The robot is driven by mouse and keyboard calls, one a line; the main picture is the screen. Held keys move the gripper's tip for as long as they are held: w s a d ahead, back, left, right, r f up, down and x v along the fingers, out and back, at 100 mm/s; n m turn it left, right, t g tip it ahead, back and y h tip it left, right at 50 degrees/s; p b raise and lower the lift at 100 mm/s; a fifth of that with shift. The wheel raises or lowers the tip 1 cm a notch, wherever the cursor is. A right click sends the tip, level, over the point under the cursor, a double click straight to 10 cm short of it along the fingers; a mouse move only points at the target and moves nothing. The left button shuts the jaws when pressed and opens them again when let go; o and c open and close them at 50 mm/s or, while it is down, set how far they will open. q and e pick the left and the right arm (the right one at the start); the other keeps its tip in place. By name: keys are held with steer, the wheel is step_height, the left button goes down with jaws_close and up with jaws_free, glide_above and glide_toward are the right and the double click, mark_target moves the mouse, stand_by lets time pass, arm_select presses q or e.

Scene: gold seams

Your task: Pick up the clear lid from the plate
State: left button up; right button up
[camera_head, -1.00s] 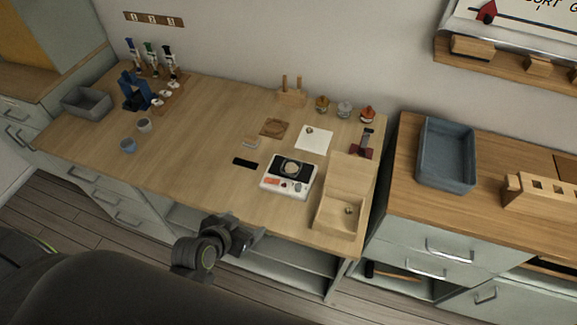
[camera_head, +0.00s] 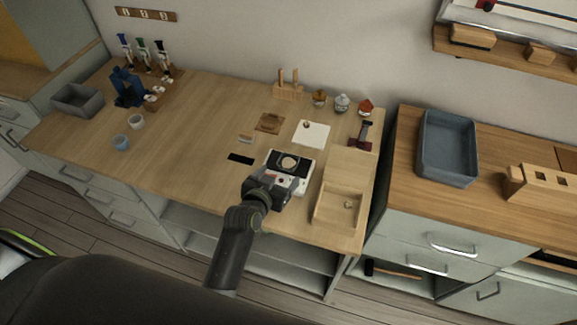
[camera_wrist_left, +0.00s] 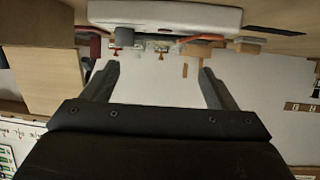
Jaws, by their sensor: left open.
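A white device with a black top plate (camera_head: 277,155) stands near the front edge of the wooden table, right of its middle. A round, pale, see-through-looking piece (camera_head: 289,163) lies on the black plate; it looks like the clear lid, but it is too small to be sure. My left gripper (camera_head: 279,186) is open and empty at the near side of the device and hides part of its front. In the left wrist view, the two fingers (camera_wrist_left: 160,72) are spread apart, with the white device's edge (camera_wrist_left: 165,14) beyond them. The lid is not clear in that view. My right gripper is not in view.
A shallow wooden tray (camera_head: 325,218) stands just right of the device. A black strip (camera_head: 240,158) lies to its left, and a white square sheet (camera_head: 312,137) lies behind. Small jars (camera_head: 342,103) stand at the back.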

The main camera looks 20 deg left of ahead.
mark_target(292, 156)
arm_select(q)
steer(key=shift+b+x, duration=0.7)
steer(key=shift+x, duration=0.9)
steer(key=b+x, duration=0.3)
steer(key=x, duration=0.1)
steer(key=shift+w+a+b, duration=0.15)
steer(key=shift+a+b, duration=0.1)
steer(key=shift+b, duration=0.1)
steer(key=shift+w+b, duration=0.3)
steer(key=shift+w, duration=0.1)
steer(key=c, duration=1)
